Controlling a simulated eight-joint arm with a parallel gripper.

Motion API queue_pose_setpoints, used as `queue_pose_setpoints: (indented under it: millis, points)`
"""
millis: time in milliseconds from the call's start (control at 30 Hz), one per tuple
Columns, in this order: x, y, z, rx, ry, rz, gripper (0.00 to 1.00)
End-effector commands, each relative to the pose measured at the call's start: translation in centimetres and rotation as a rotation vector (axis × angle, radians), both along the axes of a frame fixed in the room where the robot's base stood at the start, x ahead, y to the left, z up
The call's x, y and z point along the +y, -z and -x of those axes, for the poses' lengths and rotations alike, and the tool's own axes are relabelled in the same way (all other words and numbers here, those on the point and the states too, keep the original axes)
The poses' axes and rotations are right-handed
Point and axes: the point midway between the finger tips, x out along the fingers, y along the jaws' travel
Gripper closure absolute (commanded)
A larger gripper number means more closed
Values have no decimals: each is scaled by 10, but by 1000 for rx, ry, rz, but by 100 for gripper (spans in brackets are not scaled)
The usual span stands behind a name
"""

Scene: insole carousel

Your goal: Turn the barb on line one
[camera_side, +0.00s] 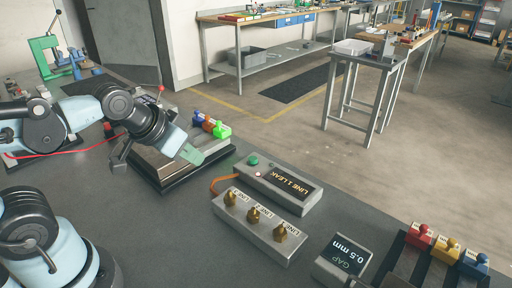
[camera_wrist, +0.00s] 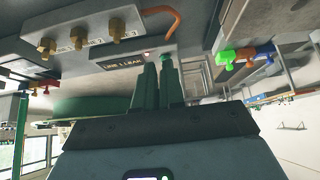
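Three brass barbs stand in a row on a grey block. In the side view they are the hose-end barb (camera_side: 230,198), the middle barb (camera_side: 253,215) and the far-end barb (camera_side: 280,233). They also show in the wrist view, the hose-end one (camera_wrist: 115,28) at right. A grey box with a display (camera_side: 289,183) reads LINE 1 LEAK. My gripper (camera_side: 198,157), with green fingers, is over a metal plate, left of and apart from the barbs. Its fingers are close together in the wrist view (camera_wrist: 158,68); no held object shows.
An orange hose (camera_side: 222,180) joins block and display box. The box has a green button (camera_side: 253,160). A GAP 0.5 mm display (camera_side: 342,258) and a coloured-handled rack (camera_side: 445,250) stand at right.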

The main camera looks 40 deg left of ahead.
Motion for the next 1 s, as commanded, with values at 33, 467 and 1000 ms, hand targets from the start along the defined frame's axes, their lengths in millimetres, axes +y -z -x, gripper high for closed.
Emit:
queue_pose_setpoints:
  millis: [33, 467, 1000]
  points:
    - [-1, 0, 0, 3, -9, 10, 83]
    - [-54, -11, -14, 198, -560, 510, 48]
    - [-140, -20, -22, 597, -1543, 947, 48]
